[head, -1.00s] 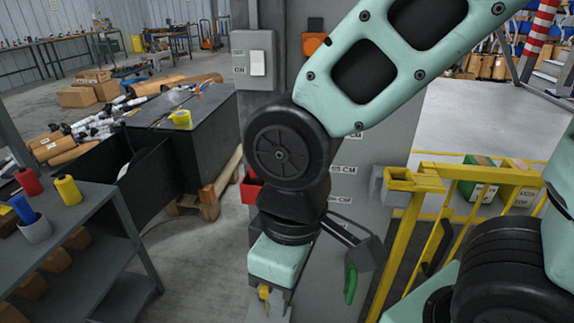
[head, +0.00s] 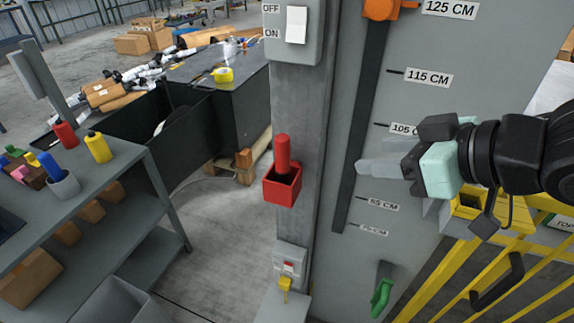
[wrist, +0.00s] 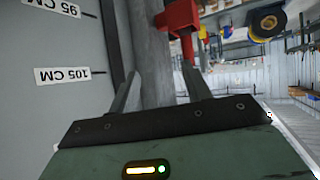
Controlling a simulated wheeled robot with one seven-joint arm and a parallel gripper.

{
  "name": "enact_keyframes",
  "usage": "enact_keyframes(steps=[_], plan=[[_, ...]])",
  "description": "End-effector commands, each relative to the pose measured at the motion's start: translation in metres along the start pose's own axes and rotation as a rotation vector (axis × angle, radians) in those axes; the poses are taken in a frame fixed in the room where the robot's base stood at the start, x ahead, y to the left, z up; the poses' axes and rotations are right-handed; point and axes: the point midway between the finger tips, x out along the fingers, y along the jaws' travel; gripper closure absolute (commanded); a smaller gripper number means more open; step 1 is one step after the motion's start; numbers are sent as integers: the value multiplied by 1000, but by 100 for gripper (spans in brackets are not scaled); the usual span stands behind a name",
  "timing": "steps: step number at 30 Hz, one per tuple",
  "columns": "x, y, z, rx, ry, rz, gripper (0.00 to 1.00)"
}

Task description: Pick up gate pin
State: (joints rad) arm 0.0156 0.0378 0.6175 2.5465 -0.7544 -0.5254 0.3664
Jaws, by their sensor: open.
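A red pin (head: 283,152) with a round grip stands upright in a red box-shaped holder (head: 282,186) on the grey column; I take it to be the gate pin. Its lower end is hidden inside the holder. In the wrist view the red holder (wrist: 178,16) shows at the top, beyond the fingertips. My gripper (head: 366,167) is open and empty, in front of the height-marked panel, to the right of the red pin and apart from it. Its two fingers point left in the head view. The open fingers also show in the wrist view (wrist: 160,84).
The height-marked panel (head: 410,110) has a dark slot with an orange knob (head: 382,8). Below the holder is a small box with a yellow key-like piece (head: 285,284). A green handle (head: 381,298) and yellow gate (head: 465,255) stand at lower right. A shelf (head: 100,185) stands left.

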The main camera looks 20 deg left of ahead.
Motion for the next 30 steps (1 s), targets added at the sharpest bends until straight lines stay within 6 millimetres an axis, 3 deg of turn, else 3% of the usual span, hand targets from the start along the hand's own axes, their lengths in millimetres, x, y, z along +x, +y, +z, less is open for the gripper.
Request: enact_keyframes(steps=[6, 12, 23, 30], plan=[[-3, -22, -24, -28, 152, -154, 52], [-1, -26, -35, -23, 178, -185, 52], [17, -31, -35, -28, 164, -177, 52], [71, -40, -38, -31, 167, -177, 52]])
